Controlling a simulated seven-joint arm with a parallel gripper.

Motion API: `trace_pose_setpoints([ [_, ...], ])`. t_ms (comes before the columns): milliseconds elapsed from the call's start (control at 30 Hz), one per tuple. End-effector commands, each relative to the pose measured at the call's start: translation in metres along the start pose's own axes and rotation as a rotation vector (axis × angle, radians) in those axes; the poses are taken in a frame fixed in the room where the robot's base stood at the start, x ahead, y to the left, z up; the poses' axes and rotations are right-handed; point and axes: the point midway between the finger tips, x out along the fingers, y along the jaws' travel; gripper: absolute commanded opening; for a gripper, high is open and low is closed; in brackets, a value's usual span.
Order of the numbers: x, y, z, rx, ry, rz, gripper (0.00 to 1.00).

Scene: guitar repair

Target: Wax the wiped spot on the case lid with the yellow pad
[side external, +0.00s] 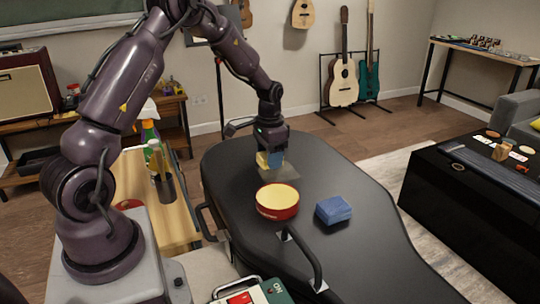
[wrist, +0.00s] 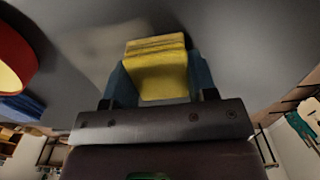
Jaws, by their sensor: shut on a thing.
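The black guitar case lid (side external: 352,240) lies flat in the middle of the side view. My gripper (side external: 270,158) is low over the lid's far part, shut on the yellow pad (side external: 263,160). In the wrist view the yellow pad (wrist: 158,68) sits between the two blue fingers. A paler, duller patch (side external: 282,172) shows on the lid right by the pad; it also shows in the wrist view (wrist: 112,42). I cannot tell whether the pad touches the lid.
A red round tin (side external: 277,203) with a pale yellow top and a blue block (side external: 333,210) stand on the lid nearer the camera. The case handle (side external: 305,258) sticks up at the front. A wooden bench (side external: 150,200) with bottles is at left. The lid's right part is clear.

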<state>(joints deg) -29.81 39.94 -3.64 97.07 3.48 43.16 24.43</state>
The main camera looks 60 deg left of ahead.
Motion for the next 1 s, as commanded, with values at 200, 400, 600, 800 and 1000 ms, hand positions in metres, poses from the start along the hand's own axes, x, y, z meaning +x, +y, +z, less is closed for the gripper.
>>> trace_pose_setpoints([
  [200,0.000,0.011,0.000,0.003,0.000,0.000,0.26],
  [400,0.000,0.021,0.000,0.002,0.000,0.000,0.26],
  [600,0.000,0.031,0.000,0.001,0.001,0.000,0.26],
  [800,0.001,0.041,0.000,0.002,0.000,0.000,0.26],
  [1000,0.001,0.051,0.000,0.003,0.000,0.000,0.26],
])
